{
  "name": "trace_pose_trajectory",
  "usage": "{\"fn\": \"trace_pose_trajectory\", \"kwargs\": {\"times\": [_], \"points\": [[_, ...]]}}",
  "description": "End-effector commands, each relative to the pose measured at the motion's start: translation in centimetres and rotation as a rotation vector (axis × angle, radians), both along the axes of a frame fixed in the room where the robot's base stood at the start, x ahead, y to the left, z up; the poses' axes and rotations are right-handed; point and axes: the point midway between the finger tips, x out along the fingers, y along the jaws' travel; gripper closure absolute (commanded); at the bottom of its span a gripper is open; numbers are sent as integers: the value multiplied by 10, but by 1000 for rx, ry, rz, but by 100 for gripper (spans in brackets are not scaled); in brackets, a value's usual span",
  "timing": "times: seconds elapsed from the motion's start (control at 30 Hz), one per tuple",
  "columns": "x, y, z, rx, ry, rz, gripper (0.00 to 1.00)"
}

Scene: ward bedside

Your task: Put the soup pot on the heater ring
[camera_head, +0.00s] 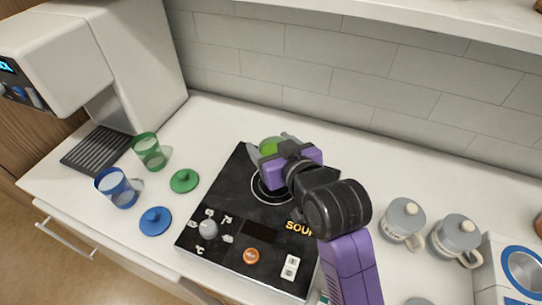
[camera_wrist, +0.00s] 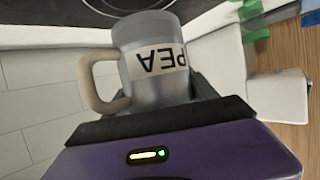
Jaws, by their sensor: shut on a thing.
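My gripper (camera_wrist: 165,115) is shut on a grey soup pot (camera_wrist: 155,80) with a beige handle and a label reading PEA, upside down in the wrist view. In the head view, the pot's green top (camera_head: 269,146) shows beyond my gripper (camera_head: 272,147), and most of its body is hidden. The heater ring (camera_head: 263,192) is a pale circle on the black heater plate (camera_head: 225,195), partly covered by my gripper. The pot appears over the plate's back edge, behind the ring's visible part. I cannot tell how high it is.
Two grey lidded pots (camera_head: 402,218) (camera_head: 457,237) stand at right beside a white box (camera_head: 505,268). At left are green (camera_head: 148,151) and blue (camera_head: 116,187) cups and green (camera_head: 184,180) and blue (camera_head: 155,220) lids. The tiled wall (camera_head: 330,60) is close behind.

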Motion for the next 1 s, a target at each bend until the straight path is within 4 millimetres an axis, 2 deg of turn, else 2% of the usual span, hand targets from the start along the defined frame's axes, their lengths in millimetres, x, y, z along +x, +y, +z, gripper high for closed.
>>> {"fn": "trace_pose_trajectory", "kwargs": {"times": [0.2, 0.3, 0.7, 0.73, 0.83, 1.0], "points": [[0, 0, -31, 0, 3, 0, 92], [0, -1, -39, 0, 1, -1, 92], [0, 0, -44, 1, 0, 0, 92], [0, 0, -45, 0, 2, 0, 32], [0, 0, -44, 0, 2, 0, 12], [0, 0, -44, 0, 2, 0, 12]]}}
